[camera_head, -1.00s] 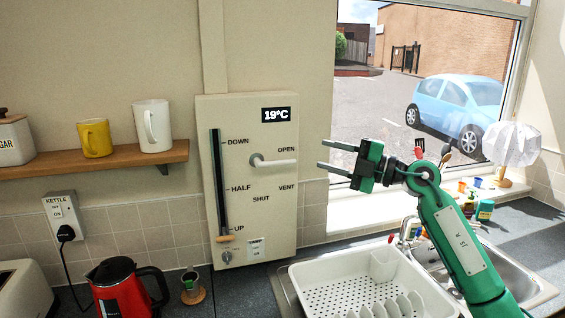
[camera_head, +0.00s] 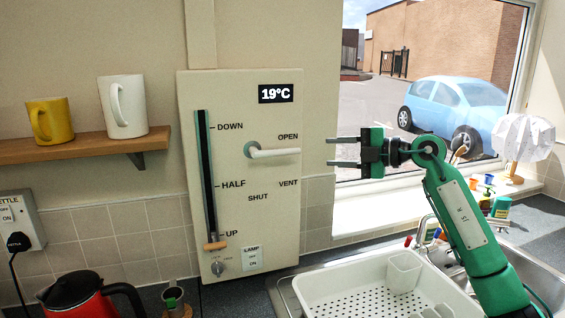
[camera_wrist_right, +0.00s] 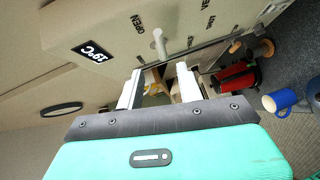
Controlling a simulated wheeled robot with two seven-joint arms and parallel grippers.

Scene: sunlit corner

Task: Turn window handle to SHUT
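The white window handle (camera_head: 273,153) is on a cream wall panel (camera_head: 228,255). Its lever points right from its pivot, just under the word OPEN; VENT and SHUT are printed lower. My right gripper (camera_head: 328,151) is open and empty, right of the lever's free end and level with it, with a gap between them. In the right wrist view the handle (camera_wrist_right: 160,45) lies ahead of the open fingers (camera_wrist_right: 160,71), roughly in line with the space between them. My left gripper is not in view.
The panel also carries a slider with a wooden knob (camera_head: 215,246) near UP, a lamp switch (camera_head: 251,259) and a 19°C display (camera_head: 276,94). A white dish rack (camera_head: 325,300) stands below my right arm. A red kettle (camera_head: 85,297) is at lower left. The window is behind the gripper.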

